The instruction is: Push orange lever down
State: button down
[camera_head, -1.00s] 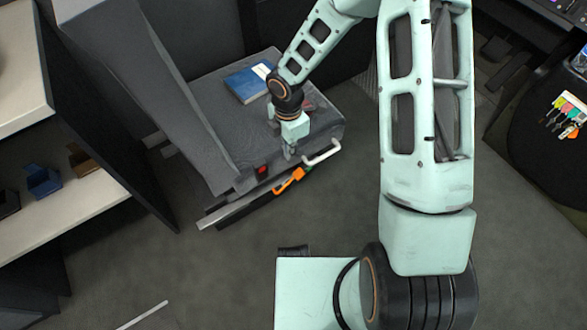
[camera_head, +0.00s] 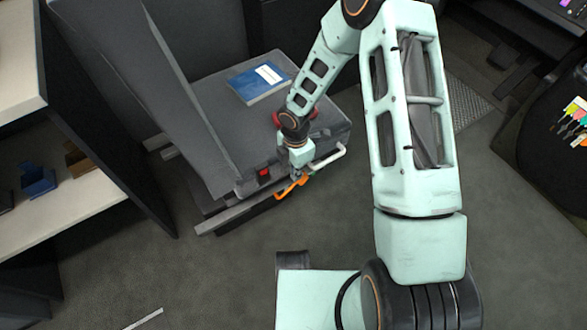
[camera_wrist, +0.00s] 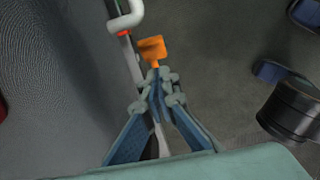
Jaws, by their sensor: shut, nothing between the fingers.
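The orange lever (camera_head: 291,188) sits low on the front side of the grey seat (camera_head: 222,120). In the wrist view, the lever's flat orange end (camera_wrist: 152,48) shows just beyond my fingertips. My gripper (camera_head: 297,174) is shut and empty, just above and beside the lever in the head view. In the wrist view my gripper (camera_wrist: 159,76) has its fingertips together, at or very near the lever's near edge; I cannot tell whether they touch. Part of the lever is hidden behind my fingers.
A white curved handle (camera_head: 329,160) is right of the lever, close to my gripper. A red button (camera_head: 264,172) is on the seat's front. A blue book (camera_head: 259,83) and a red object (camera_head: 309,113) lie on the seat. Open floor (camera_head: 230,262) is in front.

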aim_at(307, 175)
jog(key=shift+w+d+f, duration=0.25)
jog(key=shift+d+f, duration=0.1)
jog(key=shift+f, duration=0.1)
jog(key=shift+w+d+f, duration=0.2)
jog(key=shift+d+f, duration=0.15)
jog(key=shift+f, duration=0.1)
jog(key=shift+d, duration=0.1)
jog(key=shift+w+d+f, duration=0.4)
jog(key=shift+d+f, duration=0.15)
jog(key=shift+f, duration=0.05)
jog(key=shift+w+d+f, duration=0.35)
jog(key=shift+d+f, duration=0.15)
jog(key=shift+f, duration=0.05)
jog(key=shift+s+a+r, duration=0.1)
jog(key=shift+a+r, duration=0.15)
jog(key=shift+r, duration=0.3)
jog(key=r, duration=0.1)
jog(key=r+p, duration=0.1)
jog(key=a+r+p, duration=0.1)
jog(key=shift+s, duration=0.35)
notch_tip(307, 175, up, 9)
jog(key=w+d+p, duration=0.1)
jog(key=d+p, duration=0.1)
jog(key=p, duration=0.1)
jog(key=shift+r+p, duration=0.15)
jog(key=shift+p, duration=0.15)
